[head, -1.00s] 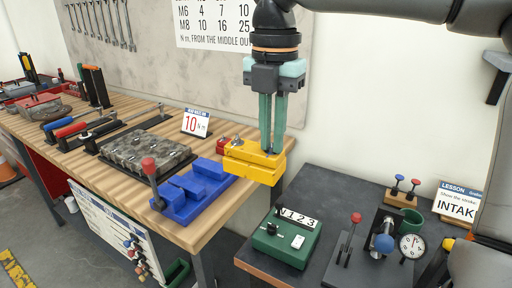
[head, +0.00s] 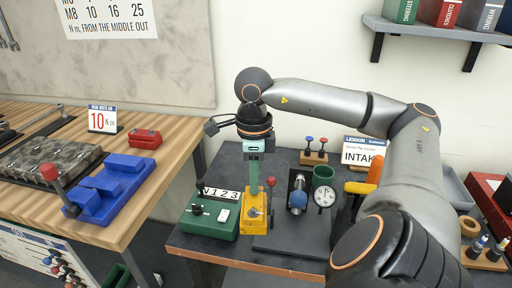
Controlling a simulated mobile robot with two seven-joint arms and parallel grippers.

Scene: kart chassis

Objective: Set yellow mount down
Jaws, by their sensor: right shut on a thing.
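The yellow mount (head: 254,213) is in the head view, between the green counter box and the dark plate of the gauge fixture, over the dark grey table. My right gripper (head: 254,188) points down and is shut on the mount from above. The mount looks about level with the table top, but I cannot tell whether it touches it. Part of its top is hidden by the fingers. My left gripper is not in view.
The green counter box (head: 209,221) is close on the mount's left. A gauge fixture (head: 297,196) with a dial (head: 324,193) is on its right. Behind stand a wooden block with knobs (head: 314,157) and a green cup (head: 323,175). The wooden bench holds a blue fixture (head: 109,188).

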